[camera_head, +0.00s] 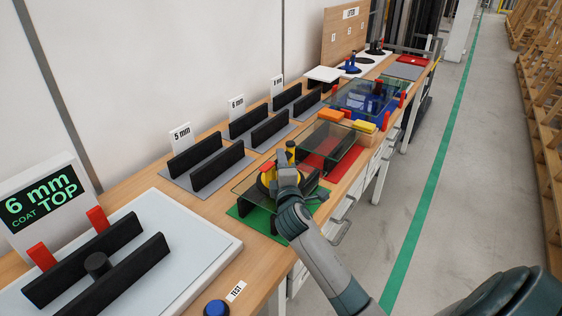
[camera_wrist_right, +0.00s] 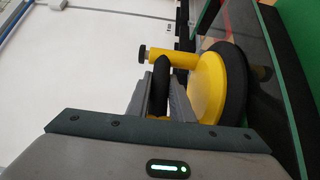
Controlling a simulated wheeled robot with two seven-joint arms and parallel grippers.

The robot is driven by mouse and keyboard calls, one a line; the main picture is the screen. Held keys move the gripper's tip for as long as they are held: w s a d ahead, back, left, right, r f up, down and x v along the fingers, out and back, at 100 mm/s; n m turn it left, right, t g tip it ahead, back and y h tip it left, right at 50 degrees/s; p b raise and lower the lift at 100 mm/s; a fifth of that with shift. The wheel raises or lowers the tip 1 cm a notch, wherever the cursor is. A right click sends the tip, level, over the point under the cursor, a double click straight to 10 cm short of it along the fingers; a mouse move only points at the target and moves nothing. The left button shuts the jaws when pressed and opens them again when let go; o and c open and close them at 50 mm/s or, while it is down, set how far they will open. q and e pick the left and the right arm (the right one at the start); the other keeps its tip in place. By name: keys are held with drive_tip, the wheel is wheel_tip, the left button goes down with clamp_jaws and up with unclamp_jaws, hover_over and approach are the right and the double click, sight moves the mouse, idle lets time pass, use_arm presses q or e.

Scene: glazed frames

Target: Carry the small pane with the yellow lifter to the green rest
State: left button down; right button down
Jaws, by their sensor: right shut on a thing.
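My right gripper (camera_head: 280,172) is shut on the handle of the yellow lifter (camera_head: 267,178). In the right wrist view the fingers (camera_wrist_right: 161,88) close around the handle's black grip, beside the round yellow body (camera_wrist_right: 205,88) with its black cup. The cup is against the small clear pane (camera_head: 243,187), which also shows edge-on in the wrist view (camera_wrist_right: 268,75). The pane lies level over the black bars of the green rest (camera_head: 239,213). Whether it touches the bars is unclear. My gripper and arm hide part of the pane and rest. The left gripper is out of view.
A red rest (camera_head: 318,164) with a glass pane above it stands just behind. Blue-topped glass (camera_head: 362,98), orange and yellow blocks (camera_head: 353,125) lie farther back. Black racks (camera_head: 195,155) line the wall side. A 6 mm sign (camera_head: 42,200) and grey board (camera_head: 185,260) are in front.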

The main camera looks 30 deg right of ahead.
idle(0.8)
drive_tip(key=c, duration=1.5)
unclamp_jaws()
drive_tip(key=shift+s+f, duration=0.15)
drive_tip(key=shift+f, duration=0.25)
drive_tip(key=b+v, duration=0.1)
drive_tip(key=v, duration=0.4)
drive_tip(key=b+v, duration=0.2)
drive_tip(key=v, duration=0.4)
drive_tip(key=b+v, duration=0.1)
drive_tip(key=v, duration=0.5)
drive_tip(key=shift+s+a+r, duration=0.15)
drive_tip(key=shift+a+r, duration=0.05)
drive_tip(key=shift+r, duration=0.1)
